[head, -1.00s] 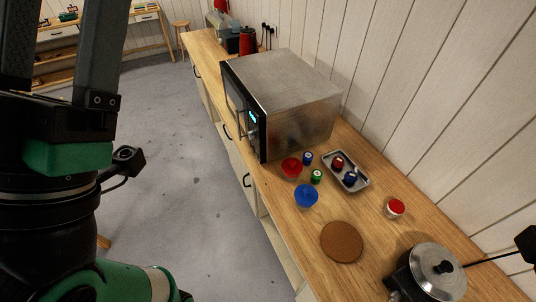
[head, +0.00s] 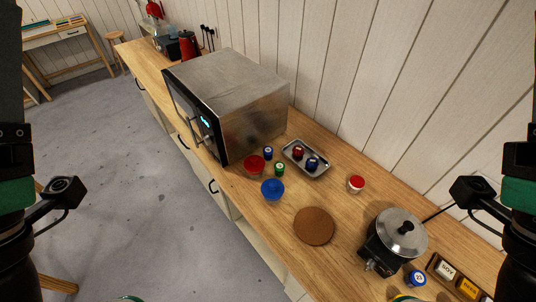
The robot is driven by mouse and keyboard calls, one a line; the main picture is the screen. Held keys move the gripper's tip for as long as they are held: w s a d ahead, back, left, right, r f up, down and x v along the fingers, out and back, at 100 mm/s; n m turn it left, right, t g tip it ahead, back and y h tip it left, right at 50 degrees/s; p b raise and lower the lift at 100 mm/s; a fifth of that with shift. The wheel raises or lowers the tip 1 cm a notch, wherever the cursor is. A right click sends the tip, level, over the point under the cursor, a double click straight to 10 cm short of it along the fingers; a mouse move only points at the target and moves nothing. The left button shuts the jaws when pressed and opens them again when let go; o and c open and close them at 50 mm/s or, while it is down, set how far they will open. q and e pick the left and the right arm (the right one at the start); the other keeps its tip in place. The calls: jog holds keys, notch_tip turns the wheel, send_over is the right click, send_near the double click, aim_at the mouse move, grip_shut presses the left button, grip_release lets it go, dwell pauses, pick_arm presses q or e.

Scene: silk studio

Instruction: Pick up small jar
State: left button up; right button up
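Several small lidded jars stand on the wooden counter, and I cannot tell which one the task means. A jar with a blue lid (head: 268,153) and a jar with a green lid (head: 280,169) stand by the microwave. A red-lidded jar (head: 298,152) and another blue-lidded jar (head: 312,163) stand on the metal tray (head: 322,170). A pale jar with a red lid (head: 356,184) stands alone to the right. Parts of my arms show at both side edges; both grippers are out of view.
A red bowl (head: 254,165) and a blue bowl (head: 272,190) stand near the counter's front edge. A microwave (head: 226,100) stands behind them. A round brown mat (head: 314,226), a lidded pot (head: 401,234) and a rack of labelled containers (head: 455,277) are to the right.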

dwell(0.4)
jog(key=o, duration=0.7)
